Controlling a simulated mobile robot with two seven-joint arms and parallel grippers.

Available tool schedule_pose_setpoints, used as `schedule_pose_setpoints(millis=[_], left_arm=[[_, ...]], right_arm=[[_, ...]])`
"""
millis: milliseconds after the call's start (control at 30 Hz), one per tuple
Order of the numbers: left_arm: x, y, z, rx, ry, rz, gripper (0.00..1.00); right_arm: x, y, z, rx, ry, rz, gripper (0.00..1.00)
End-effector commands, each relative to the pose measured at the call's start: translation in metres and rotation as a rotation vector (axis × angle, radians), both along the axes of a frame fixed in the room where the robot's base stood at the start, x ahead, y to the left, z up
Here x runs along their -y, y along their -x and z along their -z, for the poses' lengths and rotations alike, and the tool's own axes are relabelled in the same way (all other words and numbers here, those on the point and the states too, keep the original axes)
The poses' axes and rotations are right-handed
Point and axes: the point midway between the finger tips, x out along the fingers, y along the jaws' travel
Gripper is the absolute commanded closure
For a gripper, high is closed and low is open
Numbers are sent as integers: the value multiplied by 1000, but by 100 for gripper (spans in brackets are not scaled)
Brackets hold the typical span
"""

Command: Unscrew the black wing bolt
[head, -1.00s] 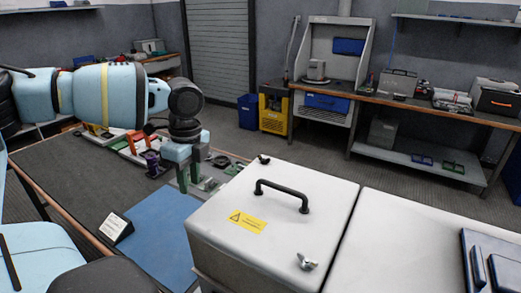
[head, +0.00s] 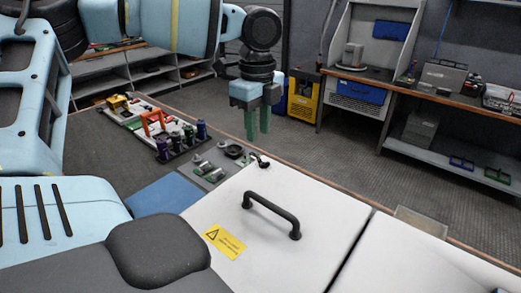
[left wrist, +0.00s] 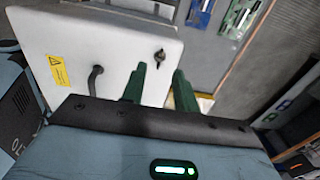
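The black wing bolt (head: 260,158) stands at the far left corner of the white cabinet lid (head: 330,205). A dark wing bolt near a lid corner, apparently the same one, shows in the left wrist view (left wrist: 160,57). My left gripper (head: 257,137) points down with its two green fingers apart and nothing between them. In the head view it hangs above the bolt, and no contact shows. In the left wrist view the bolt appears beyond the gap between the fingertips (left wrist: 157,72). My right gripper is out of view.
A black handle (head: 271,214) rises from the lid beside a yellow warning label (head: 225,242). Left of the lid are a blue mat (head: 165,195), a grey tray of small parts (head: 210,170) and a row of coloured pieces. Open floor lies beyond the bench edge.

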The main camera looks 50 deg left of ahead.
Motion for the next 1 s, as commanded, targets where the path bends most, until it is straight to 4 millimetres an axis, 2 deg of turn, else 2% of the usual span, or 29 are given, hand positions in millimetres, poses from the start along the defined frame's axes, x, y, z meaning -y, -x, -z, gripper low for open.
schedule_pose_setpoints(millis=[133,400,600,833,867,1000], left_arm=[[0,1,22,-4,0,-1,70],[0,0,58,-3,-1,-1,70],[-1,0,70,-2,-1,-1,70],[-1,0,70,-1,-1,-1,70],[-1,0,70,-1,-1,-1,71],[-1,0,70,-1,-1,-1,90]], right_arm=[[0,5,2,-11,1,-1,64],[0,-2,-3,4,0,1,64],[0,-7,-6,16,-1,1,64],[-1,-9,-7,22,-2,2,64],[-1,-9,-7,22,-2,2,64],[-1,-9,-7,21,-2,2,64]])
